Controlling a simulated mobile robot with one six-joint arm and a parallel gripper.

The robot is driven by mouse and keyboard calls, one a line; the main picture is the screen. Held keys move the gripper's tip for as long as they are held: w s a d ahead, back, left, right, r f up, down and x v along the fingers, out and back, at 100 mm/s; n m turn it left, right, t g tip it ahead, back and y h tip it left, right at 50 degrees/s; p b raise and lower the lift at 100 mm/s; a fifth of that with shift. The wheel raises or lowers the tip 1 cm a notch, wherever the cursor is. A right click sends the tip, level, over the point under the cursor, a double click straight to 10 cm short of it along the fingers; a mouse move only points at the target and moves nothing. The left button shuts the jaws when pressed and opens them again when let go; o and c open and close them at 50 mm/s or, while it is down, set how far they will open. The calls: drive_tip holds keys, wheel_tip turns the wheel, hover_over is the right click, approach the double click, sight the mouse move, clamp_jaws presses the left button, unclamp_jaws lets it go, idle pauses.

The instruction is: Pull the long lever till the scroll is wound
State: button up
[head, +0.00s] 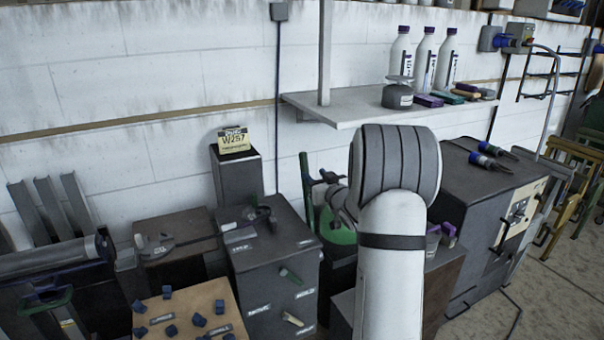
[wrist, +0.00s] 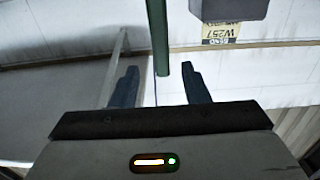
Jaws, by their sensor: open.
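A long upright green bar (head: 307,190), which looks like the long lever, stands behind the dark boxes, just left of my arm in the head view. In the wrist view the green bar (wrist: 160,40) runs down from the top edge and ends between my two fingers. My gripper (wrist: 158,70) is open, with a gap on both sides of the bar; I cannot tell how deep the bar sits between the fingers. In the head view my gripper (head: 332,182) is small and partly hidden by my arm. A dark roller (head: 50,260), perhaps the scroll, lies at the far left.
A dark box (head: 270,250) with small handles and labels stands left of the bar. A taller post (head: 237,175) carries a yellow W257 sign (head: 233,140). A shelf (head: 350,107) with bottles hangs above. A dark cabinet (head: 480,200) stands right. Open floor shows at lower right.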

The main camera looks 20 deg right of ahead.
sight(306, 168)
drive_tip(key=w+p, duration=0.1)
drive_tip(key=w, duration=0.6)
drive_tip(key=shift+w+a, duration=0.2)
clamp_jaws()
idle(0.4)
